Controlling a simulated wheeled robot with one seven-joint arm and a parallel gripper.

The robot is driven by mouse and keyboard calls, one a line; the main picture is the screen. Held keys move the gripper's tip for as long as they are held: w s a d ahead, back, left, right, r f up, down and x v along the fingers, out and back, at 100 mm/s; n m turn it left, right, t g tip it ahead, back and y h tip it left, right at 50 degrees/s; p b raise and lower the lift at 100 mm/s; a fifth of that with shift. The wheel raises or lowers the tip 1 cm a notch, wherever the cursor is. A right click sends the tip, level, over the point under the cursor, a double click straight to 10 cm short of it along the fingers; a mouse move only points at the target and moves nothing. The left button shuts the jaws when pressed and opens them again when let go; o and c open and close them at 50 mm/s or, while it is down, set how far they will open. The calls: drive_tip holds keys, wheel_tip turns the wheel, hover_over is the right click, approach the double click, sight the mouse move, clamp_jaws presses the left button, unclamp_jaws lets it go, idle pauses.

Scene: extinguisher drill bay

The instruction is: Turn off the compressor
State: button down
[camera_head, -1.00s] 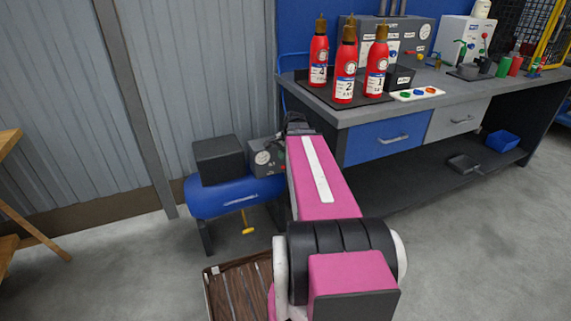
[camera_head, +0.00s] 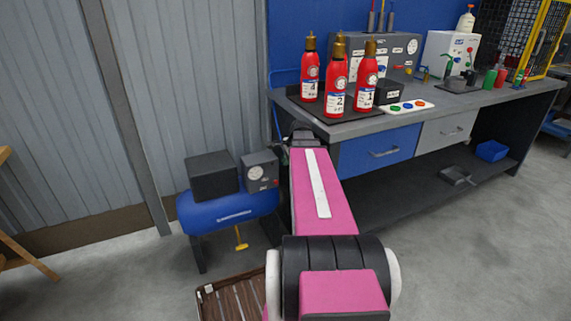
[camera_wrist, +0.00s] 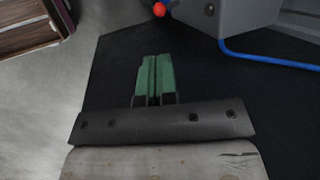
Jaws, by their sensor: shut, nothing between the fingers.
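The compressor (camera_head: 225,212) stands on the floor left of the workbench, a blue tank on dark legs. On top are a black block (camera_head: 212,176) and a grey control box (camera_head: 260,172) with a round gauge. A yellow handle (camera_head: 240,239) hangs under the tank. My gripper (camera_wrist: 153,60) shows green fingers pressed together and empty in the wrist view. Ahead of it are a grey box (camera_wrist: 235,15) and a red knob (camera_wrist: 160,9), apart from the fingertips. In the head view my wrist is right of the control box; the fingertips are hidden there.
A slatted wooden crate (camera_head: 232,298) lies on the floor in front of the compressor. A blue hose (camera_wrist: 260,62) runs near the grey box. Floor at right is clear.

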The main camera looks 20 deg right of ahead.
sight(277, 182)
drive_tip(key=x, duration=1.1)
drive_tip(key=shift+a+f, duration=0.1)
drive_tip(key=shift+f, duration=0.25)
drive_tip(key=shift+s+f+t, duration=0.3)
drive_tip(key=shift+t, duration=0.3)
drive_tip(key=f+t, duration=0.1)
drive_tip(key=s+f+t, duration=0.1)
drive_tip(key=t, duration=0.1)
drive_tip(key=f+t, duration=0.1)
drive_tip(key=shift+s+f+n+t, duration=0.3)
drive_tip(key=shift+f+t, duration=0.1)
idle(0.3)
drive_tip(key=shift+r, duration=0.15)
drive_tip(key=shift+r, duration=0.65)
